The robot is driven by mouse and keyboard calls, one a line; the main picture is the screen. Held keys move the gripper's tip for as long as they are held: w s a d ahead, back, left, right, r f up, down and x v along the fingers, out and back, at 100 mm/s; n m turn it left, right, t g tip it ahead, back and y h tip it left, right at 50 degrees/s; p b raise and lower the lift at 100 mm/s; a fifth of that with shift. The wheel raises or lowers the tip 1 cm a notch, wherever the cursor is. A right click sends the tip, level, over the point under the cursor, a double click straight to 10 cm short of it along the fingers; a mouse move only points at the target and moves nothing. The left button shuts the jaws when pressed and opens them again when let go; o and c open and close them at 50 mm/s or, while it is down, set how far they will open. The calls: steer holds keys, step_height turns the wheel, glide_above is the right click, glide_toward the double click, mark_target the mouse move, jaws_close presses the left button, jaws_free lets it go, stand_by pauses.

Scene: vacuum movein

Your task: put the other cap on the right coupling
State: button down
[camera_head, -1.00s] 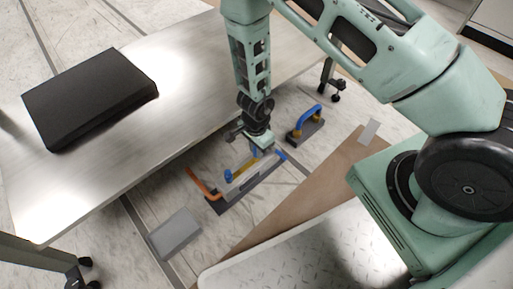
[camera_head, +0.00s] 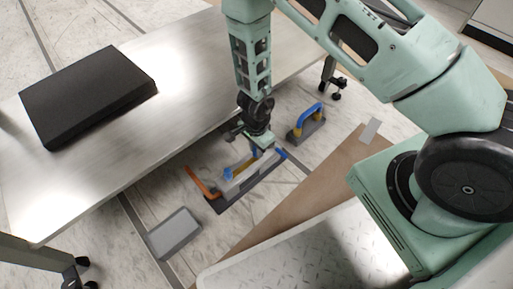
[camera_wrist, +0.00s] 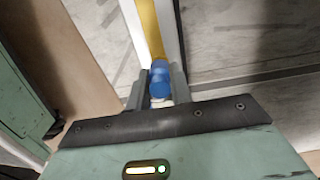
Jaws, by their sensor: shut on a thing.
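My gripper (camera_head: 263,148) reaches down past the table's edge to a low assembly (camera_head: 245,187) on the floor. In the wrist view my gripper (camera_wrist: 159,92) is shut on a blue cap (camera_wrist: 160,75), which sits between the two fingers. A yellow bar (camera_wrist: 149,28) runs away from the cap, beside pale rails. In the head view, a blue piece (camera_head: 228,174) shows at the left of the assembly and another blue piece (camera_head: 281,154) at its right end. I cannot tell which part is the right coupling, or whether the held cap touches it.
An orange bar (camera_head: 201,183) sticks up at the assembly's left end. A blue-and-yellow handle (camera_head: 306,120) stands on a dark base behind right. A grey tray (camera_head: 174,235) lies on the floor at front left. The metal table (camera_head: 190,95), bearing a black box (camera_head: 88,95), overhangs nearby.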

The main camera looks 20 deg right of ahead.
steer(key=shift+f+b, duration=0.55)
steer(key=shift+b, duration=0.05)
stand_by(2.9)
steer(key=c, duration=0.7)
jaws_free()
steer(key=shift+r, duration=0.2)
step_height(320, 180, up, 16)
steer(key=p, duration=1.6)
steer(key=shift+f+p, duration=0.15)
steer(key=shift+p, duration=0.2)
steer(key=shift+a, duration=0.1)
